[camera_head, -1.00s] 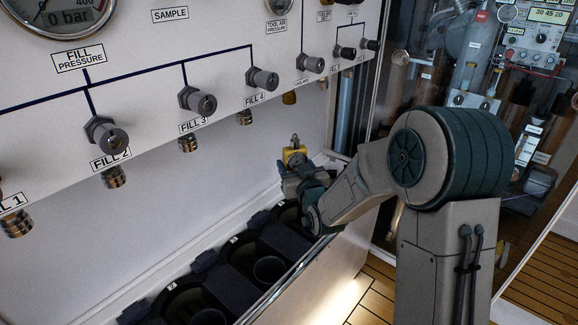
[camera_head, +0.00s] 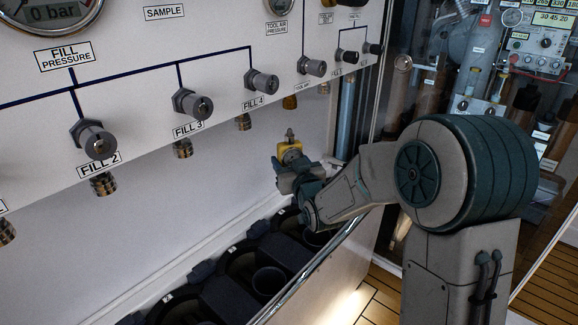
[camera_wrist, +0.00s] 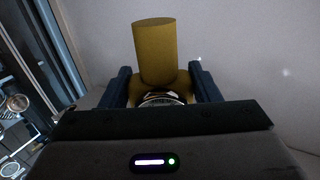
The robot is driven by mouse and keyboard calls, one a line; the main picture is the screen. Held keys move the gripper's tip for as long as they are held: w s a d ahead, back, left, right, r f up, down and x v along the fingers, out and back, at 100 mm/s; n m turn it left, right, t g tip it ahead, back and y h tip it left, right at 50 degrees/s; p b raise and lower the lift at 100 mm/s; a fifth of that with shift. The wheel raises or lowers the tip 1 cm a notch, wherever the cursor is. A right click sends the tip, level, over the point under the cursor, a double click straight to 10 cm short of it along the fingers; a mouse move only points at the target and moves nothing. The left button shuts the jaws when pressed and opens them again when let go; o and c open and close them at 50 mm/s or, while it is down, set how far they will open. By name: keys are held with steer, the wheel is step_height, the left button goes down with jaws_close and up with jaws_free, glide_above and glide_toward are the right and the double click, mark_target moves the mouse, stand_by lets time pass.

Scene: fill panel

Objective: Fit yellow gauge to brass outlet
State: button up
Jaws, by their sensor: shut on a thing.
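The yellow gauge (camera_head: 291,153) is held upright in my gripper (camera_head: 290,163), with a small stem pointing up. In the wrist view its yellow cylinder (camera_wrist: 155,52) rises between the two dark fingers of my gripper (camera_wrist: 160,88), and part of a round rim shows below it. The brass outlet (camera_head: 290,102) appears to be the golden fitting pointing down under the panel's lower edge, right of FILL 4. The gauge stem is below this outlet in the head view, with a visible gap; depth alignment cannot be told.
Duller metal fittings hang under FILL 4 (camera_head: 243,122), FILL 3 (camera_head: 183,148) and FILL 2 (camera_head: 103,184). Dark cylinder bays (camera_head: 268,281) and a metal rail (camera_head: 322,262) lie below my gripper. A glass-fronted cabinet (camera_head: 420,90) stands to the right.

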mark_target(292, 140)
steer(key=shift+r+p, duration=0.75)
steer(key=shift+r, duration=1.2)
steer(key=shift+b, duration=1.2)
steer(key=shift+r+p, duration=0.6)
steer(key=shift+r, duration=1.05)
steer(key=o, duration=1.4)
steer(key=shift+c, duration=0.2)
steer(key=shift+f, duration=0.1)
steer(key=p+v, duration=0.1)
steer(key=v, duration=1.2)
steer(key=shift+s+d, duration=0.2)
steer(key=shift+s, duration=0.15)
